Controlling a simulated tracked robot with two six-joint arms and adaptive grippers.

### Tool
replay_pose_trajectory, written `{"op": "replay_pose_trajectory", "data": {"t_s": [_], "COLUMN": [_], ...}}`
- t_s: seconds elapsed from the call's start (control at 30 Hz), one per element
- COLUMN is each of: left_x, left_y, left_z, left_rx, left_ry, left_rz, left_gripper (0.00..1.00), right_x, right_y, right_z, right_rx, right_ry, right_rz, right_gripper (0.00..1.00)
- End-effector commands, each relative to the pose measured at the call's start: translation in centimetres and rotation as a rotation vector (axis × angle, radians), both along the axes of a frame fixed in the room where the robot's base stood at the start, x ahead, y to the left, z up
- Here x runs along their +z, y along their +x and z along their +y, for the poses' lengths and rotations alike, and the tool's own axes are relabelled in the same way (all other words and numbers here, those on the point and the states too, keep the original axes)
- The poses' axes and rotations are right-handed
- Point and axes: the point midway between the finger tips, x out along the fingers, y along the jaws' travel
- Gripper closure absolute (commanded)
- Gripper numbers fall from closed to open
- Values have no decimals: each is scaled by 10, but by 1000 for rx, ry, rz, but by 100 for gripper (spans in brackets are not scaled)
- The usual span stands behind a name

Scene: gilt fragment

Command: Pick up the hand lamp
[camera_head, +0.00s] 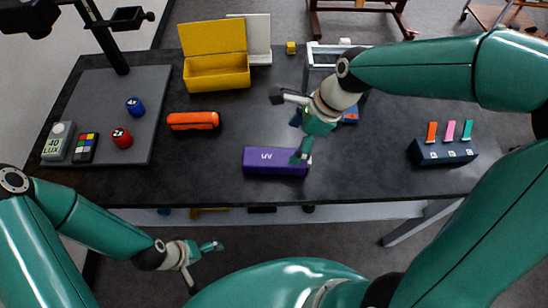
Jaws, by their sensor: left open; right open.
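A purple box-shaped thing with a white mark like "UV", most likely the hand lamp (268,162), lies lengthwise near the front edge of the dark table. My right gripper (300,140) is open above its right end. One fingertip overlaps that end in the picture; I cannot tell if it touches. My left gripper (206,262) is open and empty in front of the table, below its front edge in the picture.
An orange case (194,121) lies left of the purple thing. Behind are an open yellow box (218,80) and a clear-walled container (318,62) partly hidden by my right arm. A grey board (95,100) with small items is at left. A dark holder (443,153) with coloured tabs stands at right.

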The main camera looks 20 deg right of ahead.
Motion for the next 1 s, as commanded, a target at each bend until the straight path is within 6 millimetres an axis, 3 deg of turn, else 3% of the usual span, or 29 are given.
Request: {"op": "replay_pose_trajectory", "data": {"t_s": [0.2, 0.47, 0.8, 1.0], "left_x": [1, 3, 11, 11], "left_y": [0, 0, 0, 0], "left_z": [0, 0, 0, 0], "left_rx": [0, 0, 0, 0], "left_ry": [0, 0, 0, 0], "left_rz": [-1, -1, -1, -1], "left_gripper": [0, 0, 0, 0], "right_x": [-36, -49, -85, -90], "right_y": [6, 9, 20, 21], "right_z": [16, 23, 43, 44], "right_rx": [5, 7, 6, 5], "right_ry": [0, 1, 1, 1], "right_rz": [2, 1, 2, -1], "right_gripper": [8, 8, 8, 8]}}
